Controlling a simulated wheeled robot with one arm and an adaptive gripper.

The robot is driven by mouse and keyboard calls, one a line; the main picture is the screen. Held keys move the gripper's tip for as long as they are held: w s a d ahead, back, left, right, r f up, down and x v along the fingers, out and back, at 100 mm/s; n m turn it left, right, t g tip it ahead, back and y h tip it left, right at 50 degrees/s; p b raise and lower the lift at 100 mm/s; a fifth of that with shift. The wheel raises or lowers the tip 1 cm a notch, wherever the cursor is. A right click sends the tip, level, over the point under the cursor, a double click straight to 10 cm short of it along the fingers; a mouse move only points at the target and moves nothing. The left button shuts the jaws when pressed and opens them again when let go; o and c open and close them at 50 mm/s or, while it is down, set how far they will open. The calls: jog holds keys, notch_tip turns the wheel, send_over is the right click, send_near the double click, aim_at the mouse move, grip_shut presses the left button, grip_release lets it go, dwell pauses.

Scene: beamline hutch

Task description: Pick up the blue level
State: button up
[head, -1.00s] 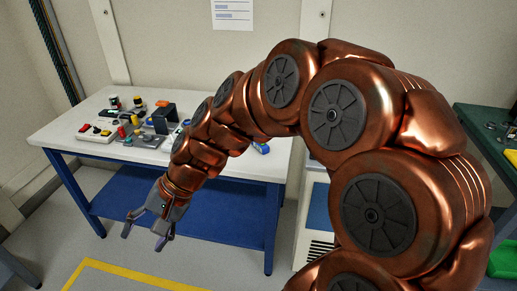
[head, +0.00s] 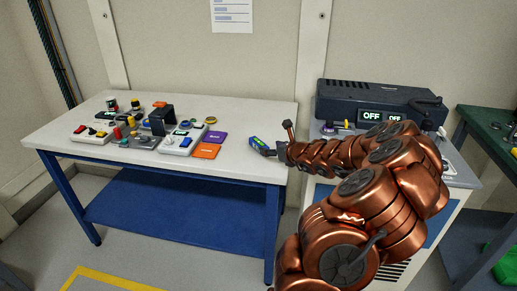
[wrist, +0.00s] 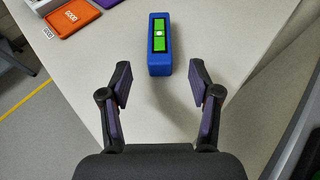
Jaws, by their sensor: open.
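The blue level (wrist: 159,66) lies on the white table, with a green display on its top face. In the wrist view it is just ahead of my gripper (wrist: 158,82), roughly centred between the fingers and beyond their tips. The fingers are open and empty. In the head view the level (head: 262,145) is near the table's right end, and my gripper (head: 280,142) is right beside it. The arm hides part of the gripper there, so the exact gap cannot be told from that view.
The white table (head: 240,120) has an orange tray (head: 206,151), a purple tray (head: 216,137) and several button boxes to the left. A dark grey instrument (head: 365,98) with OFF displays stands on a cabinet at right. The tabletop around the level is clear.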

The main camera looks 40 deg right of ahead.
aim_at(264, 146)
jog(key=shift+p+x, duration=0.45)
jog(key=shift+x, duration=3.4)
grip_shut()
